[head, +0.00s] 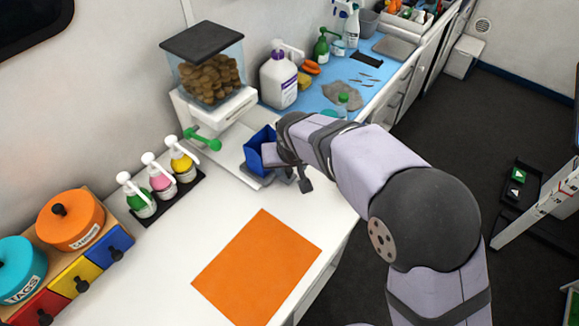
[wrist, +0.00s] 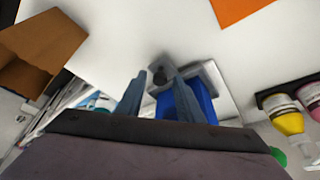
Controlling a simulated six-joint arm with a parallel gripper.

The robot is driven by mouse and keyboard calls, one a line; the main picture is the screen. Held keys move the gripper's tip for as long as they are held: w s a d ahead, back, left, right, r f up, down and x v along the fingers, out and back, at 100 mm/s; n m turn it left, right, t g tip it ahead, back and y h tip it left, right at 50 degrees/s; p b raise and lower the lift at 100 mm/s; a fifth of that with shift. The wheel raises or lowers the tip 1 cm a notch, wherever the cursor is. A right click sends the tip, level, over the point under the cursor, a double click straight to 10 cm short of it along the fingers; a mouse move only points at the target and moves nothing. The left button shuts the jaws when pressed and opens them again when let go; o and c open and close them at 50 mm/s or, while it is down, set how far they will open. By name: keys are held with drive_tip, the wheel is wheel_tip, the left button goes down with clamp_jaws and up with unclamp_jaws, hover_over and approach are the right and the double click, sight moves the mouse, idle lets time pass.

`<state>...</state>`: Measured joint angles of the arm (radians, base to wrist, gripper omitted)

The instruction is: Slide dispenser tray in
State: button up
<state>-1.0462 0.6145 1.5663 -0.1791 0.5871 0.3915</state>
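The treat dispenser (head: 207,65) stands against the wall, a clear box of brown treats on a white base with a green knob (head: 203,139). Its grey tray (head: 250,178) sticks out in front, with a blue open-topped bin (head: 259,143) on it. My gripper (head: 294,178) is at the tray's outer end, partly hiding it. In the wrist view, the fingers (wrist: 157,78) are apart, on either side of a dark knob (wrist: 158,72) on the grey tray (wrist: 212,74). The blue bin (wrist: 198,98) is behind the right finger. Contact with the knob cannot be told.
Pump bottles (head: 160,178) stand in a black rack to the left. An orange mat (head: 257,268) lies on the white counter in front. A large white bottle (head: 280,78) and a blue mat (head: 348,103) with small items are behind my arm.

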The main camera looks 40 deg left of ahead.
clamp_jaws()
drive_tip(key=shift+a+p, duration=1.15)
drive_tip(key=shift+a, duration=3.2)
drive_tip(key=shift+o, duration=1.1)
unclamp_jaws()
drive_tip(key=shift+r, duration=0.1)
drive_tip(key=b+v, duration=0.2)
drive_tip(key=v, duration=0.5)
drive_tip(key=shift+d, duration=0.1)
